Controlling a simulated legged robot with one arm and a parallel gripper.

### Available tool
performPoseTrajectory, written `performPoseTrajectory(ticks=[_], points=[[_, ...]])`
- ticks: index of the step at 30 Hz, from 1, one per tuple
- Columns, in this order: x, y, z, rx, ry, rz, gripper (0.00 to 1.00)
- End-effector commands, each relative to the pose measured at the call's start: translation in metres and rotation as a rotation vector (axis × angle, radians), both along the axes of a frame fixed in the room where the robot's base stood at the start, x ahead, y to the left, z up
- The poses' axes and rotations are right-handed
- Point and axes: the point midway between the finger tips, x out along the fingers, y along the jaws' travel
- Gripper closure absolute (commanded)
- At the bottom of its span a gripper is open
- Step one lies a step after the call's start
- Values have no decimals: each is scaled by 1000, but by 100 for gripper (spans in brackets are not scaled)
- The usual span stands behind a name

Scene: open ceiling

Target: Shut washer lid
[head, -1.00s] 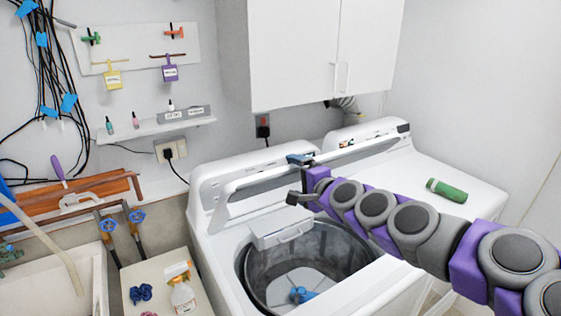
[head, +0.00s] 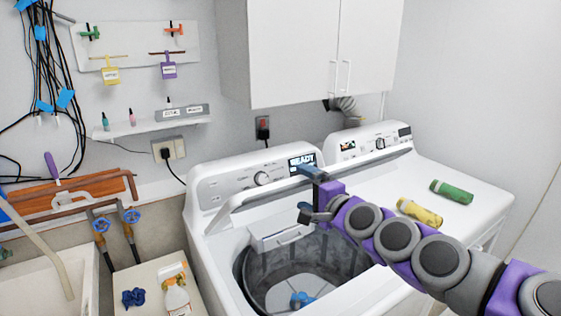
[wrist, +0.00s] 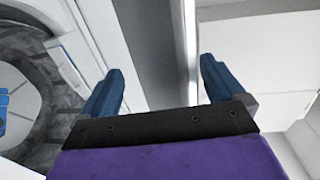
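The white washer (head: 207,262) stands in the middle of the head view, its round metal tub (head: 265,275) uncovered. Its lid (head: 262,190) is raised, standing up along the back of the opening just in front of the control panel. My gripper (head: 309,192) is at the lid's upper edge, near its middle. In the wrist view my gripper (wrist: 160,88) has its two blue fingers wide apart, with a pale edge running between them. I cannot tell whether a finger touches the lid.
A wall cabinet (head: 310,55) hangs above.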

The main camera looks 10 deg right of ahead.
Motion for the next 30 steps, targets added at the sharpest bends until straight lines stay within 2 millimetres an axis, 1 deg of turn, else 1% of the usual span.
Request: performPoseTrajectory(ticks=[3, 15, 30], points=[[-4, -2, -5, 8, -14, 0, 4], [-7, -1, -5, 10, -20, 4, 4], [-27, -9, 8, 8, -19, 5, 4]])
